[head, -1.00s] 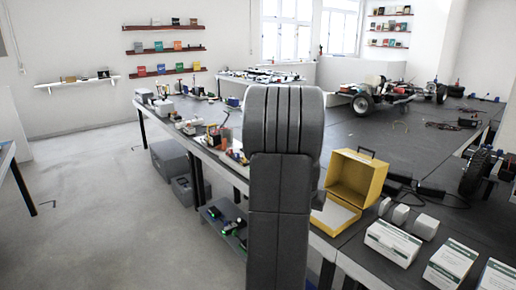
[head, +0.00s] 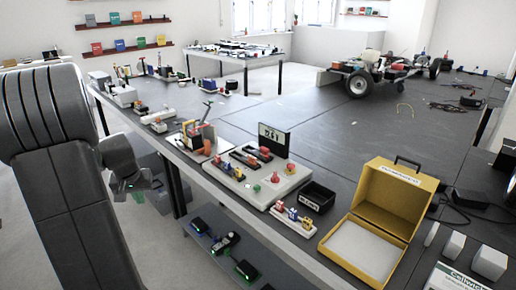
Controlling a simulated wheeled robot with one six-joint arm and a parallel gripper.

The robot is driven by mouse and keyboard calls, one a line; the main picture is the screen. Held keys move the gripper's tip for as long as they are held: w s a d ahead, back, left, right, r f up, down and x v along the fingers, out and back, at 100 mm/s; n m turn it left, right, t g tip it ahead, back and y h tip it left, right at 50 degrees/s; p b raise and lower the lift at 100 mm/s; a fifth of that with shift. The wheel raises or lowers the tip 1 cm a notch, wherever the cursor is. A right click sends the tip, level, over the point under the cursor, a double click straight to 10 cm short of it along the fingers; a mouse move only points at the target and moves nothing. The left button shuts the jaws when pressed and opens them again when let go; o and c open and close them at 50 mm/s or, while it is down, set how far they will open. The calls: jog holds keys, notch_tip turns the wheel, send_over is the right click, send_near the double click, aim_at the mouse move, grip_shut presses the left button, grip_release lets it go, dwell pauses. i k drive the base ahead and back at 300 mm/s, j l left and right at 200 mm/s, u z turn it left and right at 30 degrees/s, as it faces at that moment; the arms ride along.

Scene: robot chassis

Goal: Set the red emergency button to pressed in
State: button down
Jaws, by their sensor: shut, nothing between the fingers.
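A light board (head: 262,190) lies on the long dark bench near its front edge and carries several small coloured parts. A small red knob-like part (head: 290,168) sits at its right side, and another red part (head: 275,177) is just beside it. Which of them is the emergency button, and whether it is in or out, is too small to tell. My gripper (head: 148,186) hangs at the left, in front of the bench edge and well apart from the board. It looks shut and holds nothing.
The bench (head: 350,143) has clear dark surface behind the board. A black bin (head: 317,197) and an open yellow case (head: 390,207) stand to the right of the board. A small display (head: 273,140) stands behind it. A lower shelf (head: 222,246) holds devices.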

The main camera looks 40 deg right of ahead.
aim_at(291, 166)
jog(key=i+z, duration=0.75)
jog(key=i+j+z, duration=0.15)
jog(key=z, duration=0.25)
jog(key=i+z, duration=0.85)
jog(key=k, duration=0.1)
